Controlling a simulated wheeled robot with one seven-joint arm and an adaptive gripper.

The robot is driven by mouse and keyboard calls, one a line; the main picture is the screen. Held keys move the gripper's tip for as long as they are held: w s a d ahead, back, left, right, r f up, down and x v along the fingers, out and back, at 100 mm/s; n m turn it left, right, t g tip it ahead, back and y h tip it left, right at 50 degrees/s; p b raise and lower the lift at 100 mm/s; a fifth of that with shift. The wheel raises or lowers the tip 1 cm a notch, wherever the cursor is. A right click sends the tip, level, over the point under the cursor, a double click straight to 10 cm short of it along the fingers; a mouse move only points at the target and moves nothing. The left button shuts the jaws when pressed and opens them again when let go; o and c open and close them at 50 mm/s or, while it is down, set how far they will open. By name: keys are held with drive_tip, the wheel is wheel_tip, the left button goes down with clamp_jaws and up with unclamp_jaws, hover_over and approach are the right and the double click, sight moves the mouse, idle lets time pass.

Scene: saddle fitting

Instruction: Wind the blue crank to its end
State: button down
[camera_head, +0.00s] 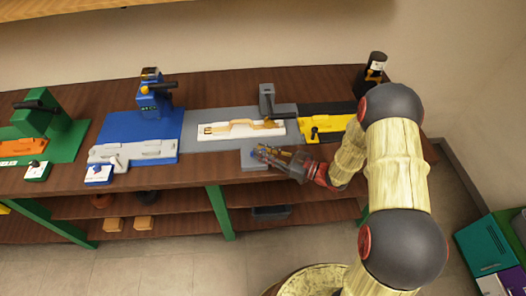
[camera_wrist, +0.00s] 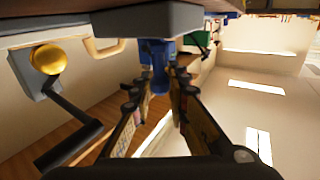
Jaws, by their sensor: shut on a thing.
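In the head view my gripper (camera_head: 272,155) reaches in from the right to the grey block (camera_head: 256,160) at the bench's front edge. How far the crank is turned cannot be told.
On the workbench (camera_head: 225,88), a white plate with a tan handle (camera_head: 241,129) lies just behind my gripper. A grey post (camera_head: 266,100), a yellow-and-black fixture (camera_head: 335,128), a blue station (camera_head: 135,130) and a green station (camera_head: 60,130) stand around it. A black lever (camera_wrist: 72,145) shows in the wrist view.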

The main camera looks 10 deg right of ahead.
drive_tip(key=c, duration=1.7)
unclamp_jaws()
drive_tip(key=v, duration=1.2)
drive_tip(key=shift+w, duration=0.1)
